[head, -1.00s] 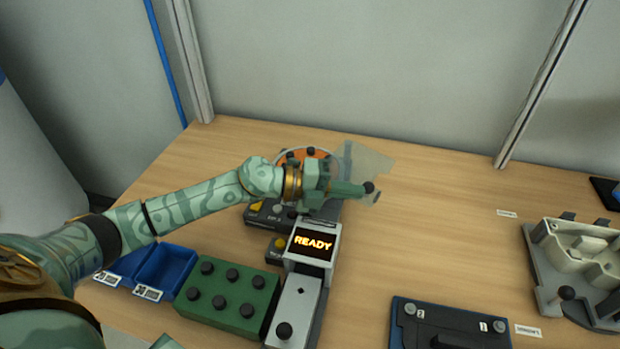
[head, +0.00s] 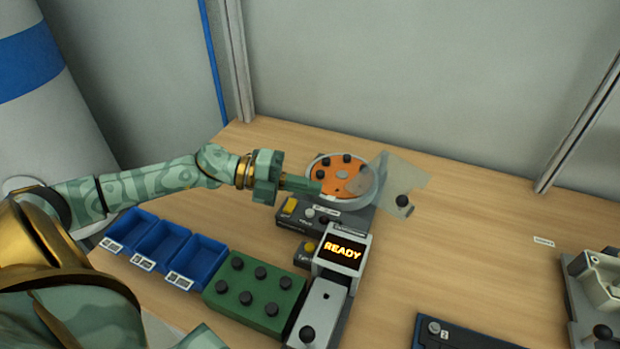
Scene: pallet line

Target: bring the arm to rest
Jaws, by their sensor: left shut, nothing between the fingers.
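My left arm comes in from the left, patterned green with gold bands. Its gripper (head: 308,187) is shut and empty, with its fingers pointing right. It is in front of the near left edge of the round orange disc (head: 342,176) on the machine. I cannot tell whether the fingertips touch the machine. My right gripper is not in view.
The machine has a lit READY display (head: 341,253) and a clear flap (head: 405,180) at its right. A green block with black knobs (head: 254,291) and blue bins (head: 163,246) stand at the left. A dark blue plate (head: 470,335) lies at the front.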

